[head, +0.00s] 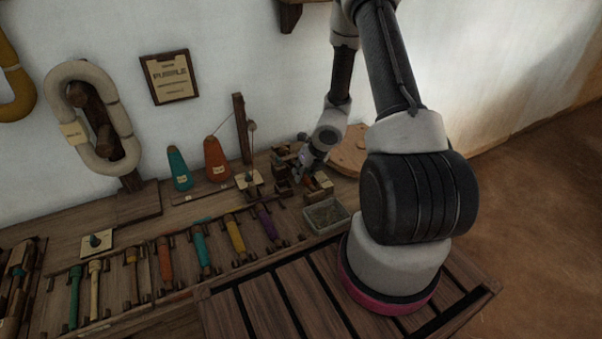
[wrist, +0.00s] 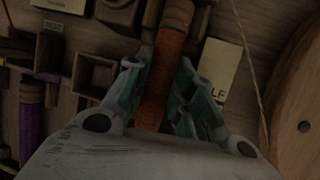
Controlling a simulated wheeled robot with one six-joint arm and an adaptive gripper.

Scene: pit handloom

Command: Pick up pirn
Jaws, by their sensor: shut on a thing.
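In the wrist view a pirn (wrist: 160,70) wound with orange-brown thread runs lengthwise between the two green-lined fingers of my gripper (wrist: 160,85). The fingers are shut on it, one on each side. In the head view my gripper (head: 304,168) is low over the bench's far right part, among small wooden holders. The pirn is too small and covered there to make out. I cannot tell whether it still touches its holder.
Several coloured pirns, among them a purple one (head: 266,222) and a yellow one (head: 235,234), lie in a rack. A grey tray (head: 326,215) is near my gripper. Orange (head: 215,160) and teal (head: 179,170) cones stand by the wall.

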